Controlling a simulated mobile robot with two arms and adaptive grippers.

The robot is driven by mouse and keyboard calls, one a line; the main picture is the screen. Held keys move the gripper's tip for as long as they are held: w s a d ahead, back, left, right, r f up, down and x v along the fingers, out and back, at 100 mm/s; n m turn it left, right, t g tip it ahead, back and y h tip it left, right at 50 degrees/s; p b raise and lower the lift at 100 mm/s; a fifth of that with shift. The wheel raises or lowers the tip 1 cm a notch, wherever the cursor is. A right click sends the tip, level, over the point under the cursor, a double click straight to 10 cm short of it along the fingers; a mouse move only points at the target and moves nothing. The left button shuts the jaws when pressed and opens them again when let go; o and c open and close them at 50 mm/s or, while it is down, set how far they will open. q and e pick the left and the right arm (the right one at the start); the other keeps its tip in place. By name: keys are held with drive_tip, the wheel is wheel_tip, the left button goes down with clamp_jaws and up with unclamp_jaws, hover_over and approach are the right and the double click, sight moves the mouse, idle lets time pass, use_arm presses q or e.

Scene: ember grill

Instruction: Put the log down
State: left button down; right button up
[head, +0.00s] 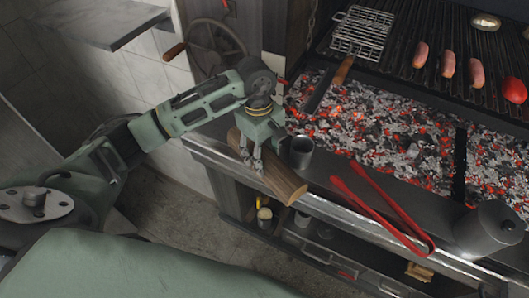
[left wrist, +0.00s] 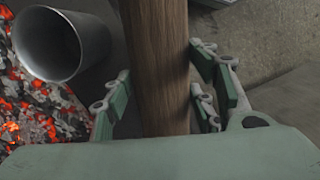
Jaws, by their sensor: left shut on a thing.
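The brown log (head: 284,179) is at the front left of the grill, at its front ledge. It lies slantwise, its cut end toward the lower right. My left gripper (head: 253,158) comes from above and is shut on the log. In the left wrist view the log (left wrist: 158,60) runs between the fingers of my left gripper (left wrist: 160,100). Whether the log touches the ledge beneath is hard to tell. My right gripper is not in view.
A grey metal cup (head: 301,152) stands right beside the log. Glowing coals (head: 380,130) are behind. Sausages (head: 448,64) and a wire basket (head: 361,33) are on the grate.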

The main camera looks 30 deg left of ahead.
use_arm(q)
drive_tip(key=shift+f, duration=0.1)
drive_tip(key=c, duration=0.7)
unclamp_jaws()
drive_tip(key=shift+c, duration=0.2)
